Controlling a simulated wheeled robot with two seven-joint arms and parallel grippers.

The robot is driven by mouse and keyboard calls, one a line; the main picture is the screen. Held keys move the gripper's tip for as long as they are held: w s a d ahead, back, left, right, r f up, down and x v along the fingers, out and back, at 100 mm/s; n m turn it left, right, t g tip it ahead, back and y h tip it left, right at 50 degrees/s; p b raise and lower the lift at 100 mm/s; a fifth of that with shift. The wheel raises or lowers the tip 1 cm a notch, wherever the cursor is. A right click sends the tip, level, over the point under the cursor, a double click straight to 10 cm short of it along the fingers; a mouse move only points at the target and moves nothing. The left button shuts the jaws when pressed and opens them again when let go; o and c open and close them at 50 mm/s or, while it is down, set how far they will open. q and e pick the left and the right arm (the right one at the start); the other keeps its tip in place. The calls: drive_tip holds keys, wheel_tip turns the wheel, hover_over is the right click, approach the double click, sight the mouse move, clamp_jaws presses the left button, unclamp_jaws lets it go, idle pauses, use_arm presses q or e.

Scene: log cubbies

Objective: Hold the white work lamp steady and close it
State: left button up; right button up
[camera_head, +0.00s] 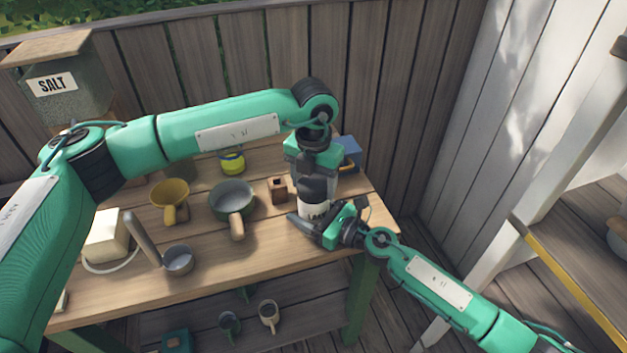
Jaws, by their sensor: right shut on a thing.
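The white work lamp (314,208) stands near the right end of the wooden table. Only a small white part of its body shows between my two grippers. My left gripper (315,188) points straight down over its top and hides the upper part; whether its jaws are open or shut does not show. My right gripper (313,222) comes in from the right, low at the lamp's front, and is shut on the lamp's body.
On the wooden table (265,255) to the left are a green pan (233,197), a yellow funnel (171,193), a small brown block (278,190), a metal ladle (178,262) and a cream block (106,236). A blue box (350,150) stands behind the lamp. Mugs (269,315) sit below.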

use_arm(q)
drive_tip(key=shift+c, duration=0.7)
drive_tip(key=m, duration=0.8)
drive_tip(key=shift+m, duration=0.3)
drive_tip(key=o, duration=1.2)
drive_tip(key=shift+c, duration=0.2)
wheel_tip(320, 180, up, 12)
use_arm(e)
drive_tip(key=o, duration=2)
drive_tip(key=shift+c, duration=0.2)
